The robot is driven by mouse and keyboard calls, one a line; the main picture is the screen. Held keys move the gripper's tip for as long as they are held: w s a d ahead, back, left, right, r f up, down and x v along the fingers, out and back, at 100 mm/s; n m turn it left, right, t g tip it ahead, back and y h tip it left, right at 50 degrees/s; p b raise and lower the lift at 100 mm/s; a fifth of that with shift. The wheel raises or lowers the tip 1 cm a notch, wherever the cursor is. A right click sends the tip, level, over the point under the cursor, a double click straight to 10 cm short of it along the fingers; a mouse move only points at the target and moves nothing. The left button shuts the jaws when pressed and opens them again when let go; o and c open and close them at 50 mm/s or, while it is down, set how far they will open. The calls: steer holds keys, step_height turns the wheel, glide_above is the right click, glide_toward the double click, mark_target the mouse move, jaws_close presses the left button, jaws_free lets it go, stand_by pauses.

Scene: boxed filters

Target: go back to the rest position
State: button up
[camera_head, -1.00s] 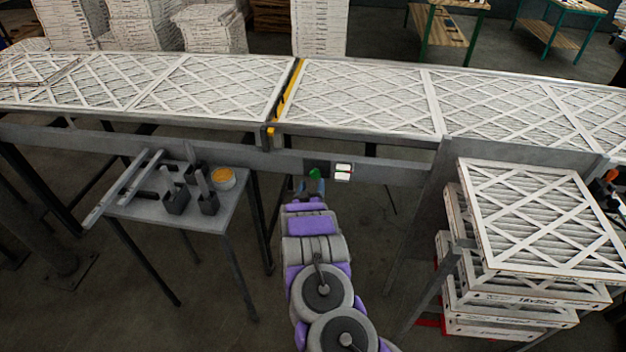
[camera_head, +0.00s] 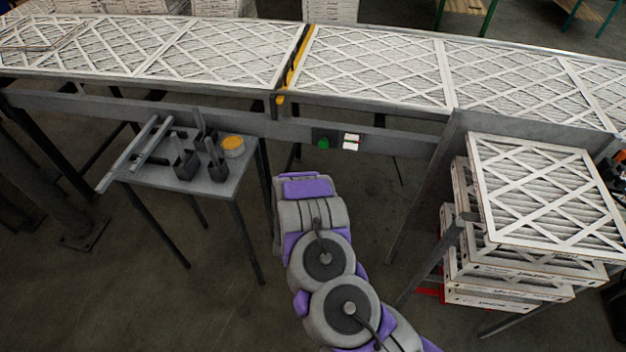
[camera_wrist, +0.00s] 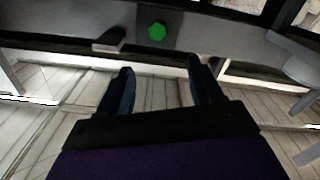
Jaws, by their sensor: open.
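My gripper (camera_wrist: 160,78) shows in the wrist view with its two dark fingers spread apart and nothing between them. A green button (camera_wrist: 157,31) on a dark plate lies beyond the fingertips, apart from them. In the head view the green button (camera_head: 323,143) sits on the conveyor's front rail, beside a white switch box (camera_head: 351,142). My purple and grey arm reaches up the middle of the head view toward the rail. The fingers are hidden there behind the arm.
A small grey table (camera_head: 225,187) with black holders and an orange-topped tub (camera_head: 232,146) stands left of my arm. A stack of boxed filters (camera_head: 545,195) stands at the right. The conveyor (camera_head: 270,127) carrying several filters crosses the back.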

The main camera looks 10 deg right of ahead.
stand_by(0.4)
steer(key=w+a+r+m+g+y, duration=0.1)
steer(key=a+r+g+y, duration=0.4)
steer(key=a+r, duration=0.25)
steer(key=s+a+r+n+g+y, duration=0.2)
steer(key=s+a+r+g+y, duration=0.15)
steer(key=s+r, duration=0.65)
steer(key=s+d+r+g+h, duration=0.1)
steer(key=s+d+r+g, duration=0.2)
steer(key=s, duration=1)
steer(key=s+d+r+g+h, duration=0.1)
steer(key=s+d+r+g, duration=0.3)
steer(key=s+d, duration=0.4)
steer(key=s+d+r+m+g+h, duration=0.1)
steer(key=s+d+r+g, duration=0.2)
steer(key=s, duration=1.5)
step_height(320, 180, up, 2)
steer(key=d, duration=0.2)
steer(key=shift+s+d, duration=0.35)
steer(key=shift+s, duration=0.05)
steer(key=shift+g, duration=0.25)
stand_by(0.8)
